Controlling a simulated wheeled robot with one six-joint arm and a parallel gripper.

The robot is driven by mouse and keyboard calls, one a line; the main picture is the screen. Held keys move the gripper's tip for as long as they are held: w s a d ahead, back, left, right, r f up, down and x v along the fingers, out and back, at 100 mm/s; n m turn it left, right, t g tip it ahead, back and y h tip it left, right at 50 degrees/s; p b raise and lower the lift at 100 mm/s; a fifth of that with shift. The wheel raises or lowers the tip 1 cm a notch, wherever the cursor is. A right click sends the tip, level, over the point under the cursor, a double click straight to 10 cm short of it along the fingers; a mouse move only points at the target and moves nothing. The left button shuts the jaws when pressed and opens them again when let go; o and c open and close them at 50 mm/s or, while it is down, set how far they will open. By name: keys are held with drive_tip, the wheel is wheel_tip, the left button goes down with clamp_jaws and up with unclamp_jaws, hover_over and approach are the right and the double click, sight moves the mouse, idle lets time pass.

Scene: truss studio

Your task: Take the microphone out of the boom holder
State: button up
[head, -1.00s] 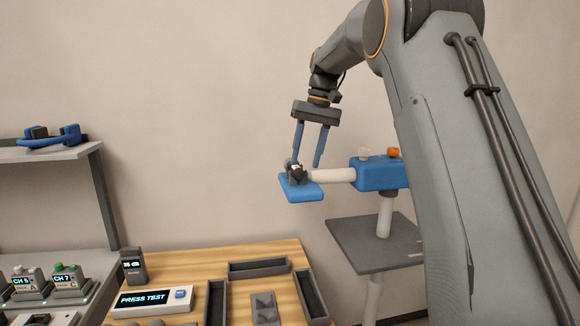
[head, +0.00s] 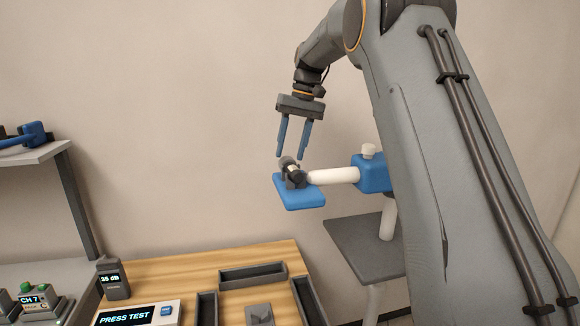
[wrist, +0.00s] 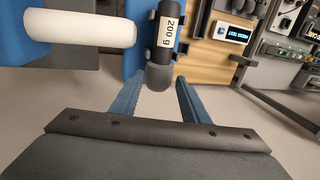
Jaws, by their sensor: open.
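The microphone (head: 292,169) is a short dark cylinder lying in the dark clip of the boom holder (head: 302,199), a blue plate at the end of a white boom tube (head: 334,176). In the wrist view the microphone (wrist: 167,45) shows a white "200 g" label and a rounded grey head. My gripper (head: 292,156) hangs just above the holder, its two blue fingers apart and empty. In the wrist view the microphone's head lies between the fingers (wrist: 159,88), just beyond their tips. No contact shows.
The boom's blue block (head: 372,172) with a white knob is partly hidden by my arm. A wooden table (head: 190,268) below bears a "PRESS TEST" box (head: 138,314), a small display (head: 112,280) and dark trays. A grey shelf (head: 35,153) stands left.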

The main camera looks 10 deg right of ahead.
sight(290, 157)
drive_tip(key=shift+p+x, duration=1)
drive_tip(key=shift+x, duration=1.2)
drive_tip(key=shift+d, duration=0.1)
drive_tip(key=c, duration=0.7)
